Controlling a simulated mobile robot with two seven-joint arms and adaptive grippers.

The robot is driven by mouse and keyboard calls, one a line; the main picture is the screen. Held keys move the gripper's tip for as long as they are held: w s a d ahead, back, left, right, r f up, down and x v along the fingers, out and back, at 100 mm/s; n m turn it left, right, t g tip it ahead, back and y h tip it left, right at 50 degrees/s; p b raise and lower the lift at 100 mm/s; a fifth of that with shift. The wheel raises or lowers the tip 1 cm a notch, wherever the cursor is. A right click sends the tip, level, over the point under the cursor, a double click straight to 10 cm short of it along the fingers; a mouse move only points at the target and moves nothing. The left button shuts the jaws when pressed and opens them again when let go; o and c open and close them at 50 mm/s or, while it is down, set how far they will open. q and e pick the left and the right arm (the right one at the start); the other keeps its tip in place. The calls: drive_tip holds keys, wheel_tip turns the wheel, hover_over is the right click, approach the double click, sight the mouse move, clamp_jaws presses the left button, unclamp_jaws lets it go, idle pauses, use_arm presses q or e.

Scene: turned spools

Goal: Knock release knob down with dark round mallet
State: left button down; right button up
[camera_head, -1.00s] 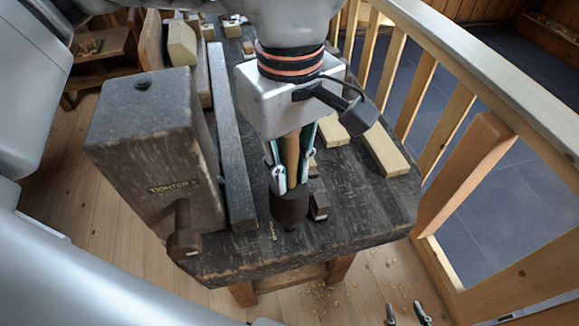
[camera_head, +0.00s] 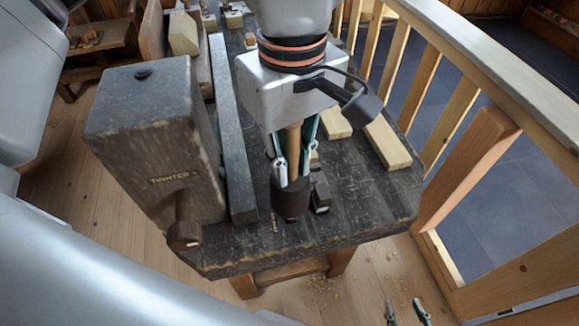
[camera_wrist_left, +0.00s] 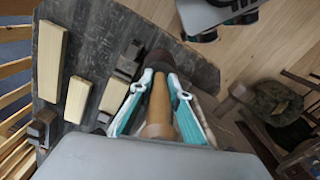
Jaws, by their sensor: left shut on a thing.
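My left gripper (camera_head: 293,168) is shut on the wooden handle of the dark round mallet (camera_head: 291,198). The mallet hangs head down over the near part of the dark bench. In the left wrist view, its pale handle (camera_wrist_left: 158,100) runs between the fingers. A small dark block (camera_head: 320,196) sits on the bench just right of the mallet head. My right gripper (camera_head: 406,313) is open and empty at the bottom edge.
The bench top (camera_head: 375,205) is bare to the right of the mallet. The TIGHTER block (camera_head: 150,150) with a dark round handle (camera_head: 184,235) stands left, beside a long grey bar (camera_head: 230,130). Pale wood pieces (camera_head: 388,143) lie behind. A wooden railing (camera_head: 470,90) runs along the right.

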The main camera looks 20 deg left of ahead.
sight(292, 133)
drive_tip(key=shift+w, duration=0.1)
use_arm(q)
drive_tip(key=shift+r, duration=0.1)
drive_tip(key=shift+r+p, duration=0.7)
drive_tip(key=shift+r, duration=0.65)
drive_tip(key=shift+r+p, duration=1)
drive_tip(key=shift+r, duration=0.65)
use_arm(e)
drive_tip(key=shift+t, duration=0.4)
drive_tip(key=r, duration=0.1)
drive_tip(key=w+r, duration=0.1)
drive_tip(key=r, duration=0.1)
drive_tip(key=w+r, duration=0.1)
drive_tip(key=r, duration=0.1)
drive_tip(key=shift+w+r, duration=0.1)
drive_tip(key=shift+r, duration=0.1)
